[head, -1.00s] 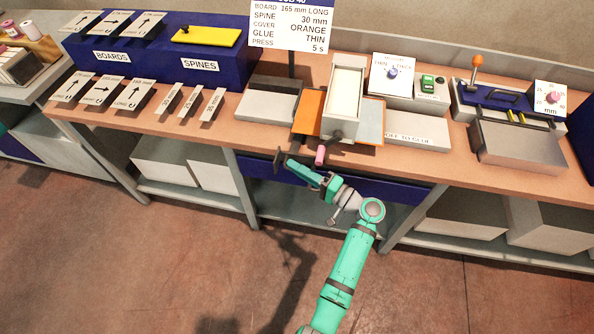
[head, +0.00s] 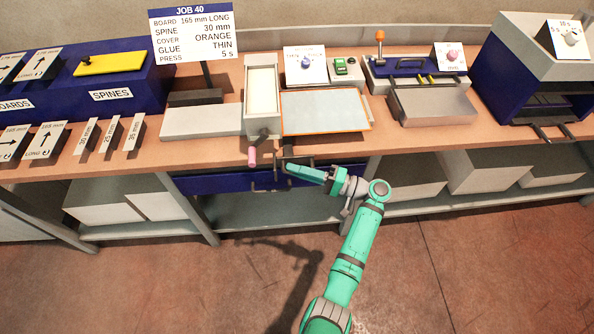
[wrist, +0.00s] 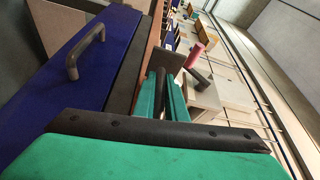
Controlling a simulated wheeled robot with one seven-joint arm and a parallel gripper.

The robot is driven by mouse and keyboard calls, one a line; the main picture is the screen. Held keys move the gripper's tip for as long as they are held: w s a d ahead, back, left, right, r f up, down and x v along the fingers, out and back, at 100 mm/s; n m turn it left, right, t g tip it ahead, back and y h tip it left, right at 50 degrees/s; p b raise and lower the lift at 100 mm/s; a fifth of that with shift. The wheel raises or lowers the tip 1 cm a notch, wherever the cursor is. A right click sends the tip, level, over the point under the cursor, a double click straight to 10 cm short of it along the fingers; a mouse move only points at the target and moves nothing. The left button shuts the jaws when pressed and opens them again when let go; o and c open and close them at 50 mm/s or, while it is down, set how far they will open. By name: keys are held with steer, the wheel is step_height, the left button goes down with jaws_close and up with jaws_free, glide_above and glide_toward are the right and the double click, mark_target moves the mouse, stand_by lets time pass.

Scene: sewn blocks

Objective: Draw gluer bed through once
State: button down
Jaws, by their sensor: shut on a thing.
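The gluer (head: 262,90) is a pale box with a cream top on the bench, with a pink-gripped crank (head: 251,157) at its front. A grey sheet with an orange rim (head: 325,111) lies flat on the bed just right of the gluer. My gripper (head: 291,163) is at the bench's front edge, right of the crank and in front of the sheet. It is shut on a dark upright handle (head: 283,154); in the wrist view this dark bar (wrist: 160,88) stands between the green fingers. How the handle joins the bed is hidden.
A blue drawer with a handle (head: 220,184) is below the bench front. A glue dial panel (head: 305,66) and green switch (head: 341,67) stand behind the sheet. A lever machine (head: 432,105) and a blue press (head: 530,80) are to the right. The floor is clear.

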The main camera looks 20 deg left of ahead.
steer(key=shift+d, duration=0.15)
steer(key=c, duration=1.8)
jaws_free()
steer(key=shift+d, duration=0.1)
steer(key=d, duration=1)
steer(key=shift+w+d+f, duration=0.25)
steer(key=shift+w+f, duration=0.15)
steer(key=shift+w, duration=0.05)
